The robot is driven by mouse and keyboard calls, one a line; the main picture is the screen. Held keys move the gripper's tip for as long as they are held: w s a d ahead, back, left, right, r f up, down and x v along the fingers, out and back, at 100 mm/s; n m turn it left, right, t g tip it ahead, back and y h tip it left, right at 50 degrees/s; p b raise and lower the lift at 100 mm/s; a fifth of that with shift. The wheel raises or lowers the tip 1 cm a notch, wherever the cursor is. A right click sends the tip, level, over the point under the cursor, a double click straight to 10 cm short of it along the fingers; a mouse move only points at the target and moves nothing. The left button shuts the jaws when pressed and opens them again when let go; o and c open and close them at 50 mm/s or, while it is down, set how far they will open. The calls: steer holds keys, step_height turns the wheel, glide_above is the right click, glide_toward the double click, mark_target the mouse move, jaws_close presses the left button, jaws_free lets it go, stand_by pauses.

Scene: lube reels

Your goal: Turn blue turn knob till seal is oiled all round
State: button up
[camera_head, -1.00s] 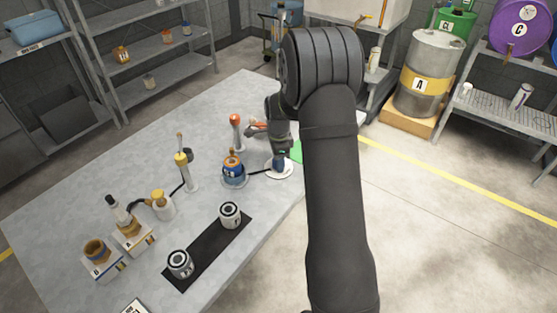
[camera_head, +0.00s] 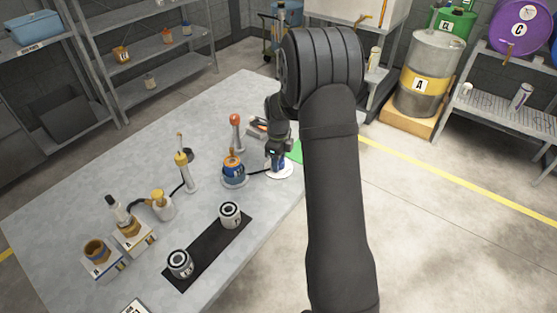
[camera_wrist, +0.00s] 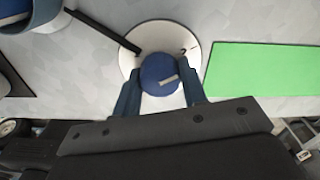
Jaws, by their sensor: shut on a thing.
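The blue turn knob (camera_wrist: 160,74) is round with a pale mark on its top. In the wrist view it sits on a white round base (camera_wrist: 130,47) with a dark bar and a small numeral near its edge. My gripper (camera_wrist: 160,88) is shut on the knob, one finger on each side. In the head view my gripper (camera_head: 276,155) is over the white base (camera_head: 284,172) at the table's right edge, and mostly hides the knob. I cannot make out the seal or any oil on it.
A green mat (camera_wrist: 260,70) lies right of the base. A blue pot (camera_head: 233,172) and an orange-topped post (camera_head: 236,132) stand close on the left. Two silver cans stand on a black strip (camera_head: 207,253) nearer the front.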

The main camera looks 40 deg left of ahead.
stand_by(0.3)
steer(key=o, duration=1)
steer(key=shift+c, duration=0.2)
steer(key=shift+r, duration=0.1)
step_height(320, 180, up, 17)
steer(key=shift+r, duration=0.1)
step_height(320, 180, down, 17)
steer(key=shift+f, duration=0.2)
stand_by(0.4)
